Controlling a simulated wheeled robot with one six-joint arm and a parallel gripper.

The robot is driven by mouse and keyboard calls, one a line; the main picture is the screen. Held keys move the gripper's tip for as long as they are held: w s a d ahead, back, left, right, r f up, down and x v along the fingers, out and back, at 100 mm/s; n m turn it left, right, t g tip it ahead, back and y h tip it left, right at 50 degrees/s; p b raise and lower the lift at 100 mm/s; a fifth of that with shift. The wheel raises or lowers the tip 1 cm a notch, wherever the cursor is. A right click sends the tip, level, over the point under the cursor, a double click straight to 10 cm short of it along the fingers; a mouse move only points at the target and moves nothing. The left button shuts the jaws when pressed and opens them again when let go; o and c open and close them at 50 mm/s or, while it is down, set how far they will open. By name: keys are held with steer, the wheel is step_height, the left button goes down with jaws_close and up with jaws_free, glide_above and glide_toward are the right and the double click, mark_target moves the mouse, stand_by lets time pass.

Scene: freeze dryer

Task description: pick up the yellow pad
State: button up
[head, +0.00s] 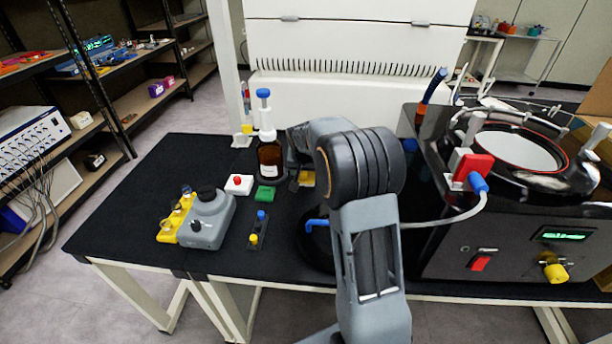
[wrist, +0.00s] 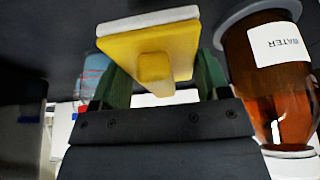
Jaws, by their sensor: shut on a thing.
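The yellow pad (wrist: 150,50) has a square yellow plate, a knob-like handle and a pale grey-white layer on its far face. My gripper (wrist: 155,72) is shut on it, with a green finger on either side of the handle. In the head view the pad (head: 307,178) shows as a small yellow patch just right of the brown bottle, partly hidden by my gripper (head: 297,184) and arm. I cannot tell whether the pad touches the table.
A brown bottle (head: 269,158) labelled WATER stands close beside my gripper; it also shows in the wrist view (wrist: 268,85). A green block (head: 265,193), a white box with a red button (head: 239,184) and a grey device (head: 208,220) lie left. The freeze dryer (head: 500,245) stands right.

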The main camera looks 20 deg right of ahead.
mark_target(304, 174)
steer(key=s+r, duration=0.1)
steer(key=s+a+r, duration=0.1)
steer(key=s+r, duration=0.1)
steer(key=r, duration=0.1)
steer(key=shift+a, duration=0.35)
steer(key=s+a+r, duration=0.3)
steer(key=s+a, duration=0.1)
steer(key=s, duration=0.3)
steer(key=shift+s+r+b, duration=0.2)
steer(key=shift+r+b, duration=0.05)
steer(key=shift+b, duration=0.2)
steer(key=shift+a, duration=0.1)
steer(key=o, duration=0.5)
steer(key=shift+c, duration=0.2)
steer(key=c, duration=0.3)
steer(key=shift+s, duration=0.15)
